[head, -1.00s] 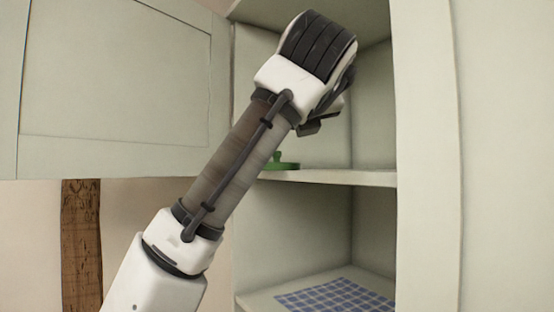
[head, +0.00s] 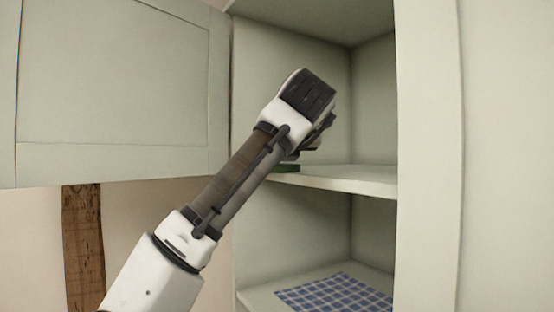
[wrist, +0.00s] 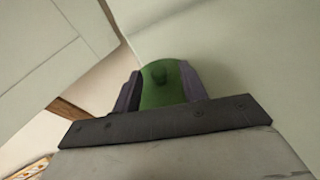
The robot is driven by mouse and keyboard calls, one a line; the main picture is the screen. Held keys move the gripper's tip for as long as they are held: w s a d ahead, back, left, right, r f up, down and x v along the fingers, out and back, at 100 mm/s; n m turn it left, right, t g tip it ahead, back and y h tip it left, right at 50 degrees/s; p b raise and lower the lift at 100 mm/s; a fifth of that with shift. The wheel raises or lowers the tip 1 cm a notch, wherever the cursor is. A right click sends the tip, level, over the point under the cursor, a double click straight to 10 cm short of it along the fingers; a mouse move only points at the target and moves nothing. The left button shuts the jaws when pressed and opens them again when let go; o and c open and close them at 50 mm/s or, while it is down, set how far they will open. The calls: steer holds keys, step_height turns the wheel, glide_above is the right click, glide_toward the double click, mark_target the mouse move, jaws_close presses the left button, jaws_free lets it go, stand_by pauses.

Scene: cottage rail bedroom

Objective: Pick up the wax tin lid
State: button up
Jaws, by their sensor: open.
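The wax tin lid (wrist: 163,92) is a green round piece with a small knob, seen from above in the wrist view. It lies on the cupboard's upper shelf, and its green edge (head: 288,168) shows in the head view below my wrist. My gripper (wrist: 160,82) is open, with one dark finger on each side of the lid. I cannot tell whether the fingers touch it. The near part of the lid is hidden behind the gripper's body. In the head view the fingers are mostly hidden behind my wrist.
The upper shelf (head: 350,180) is bare to the right of the lid. The cupboard door (head: 115,90) stands open on the left. A blue checked cloth (head: 335,293) lies on the lower shelf. The cupboard's side post (head: 425,150) stands at the right.

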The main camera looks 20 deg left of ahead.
steer(key=shift+p+x, duration=0.4)
steer(key=shift+x, duration=1.1)
steer(key=shift+a, duration=0.1)
steer(key=shift+c, duration=0.4)
steer(key=shift+s, duration=0.1)
jaws_close()
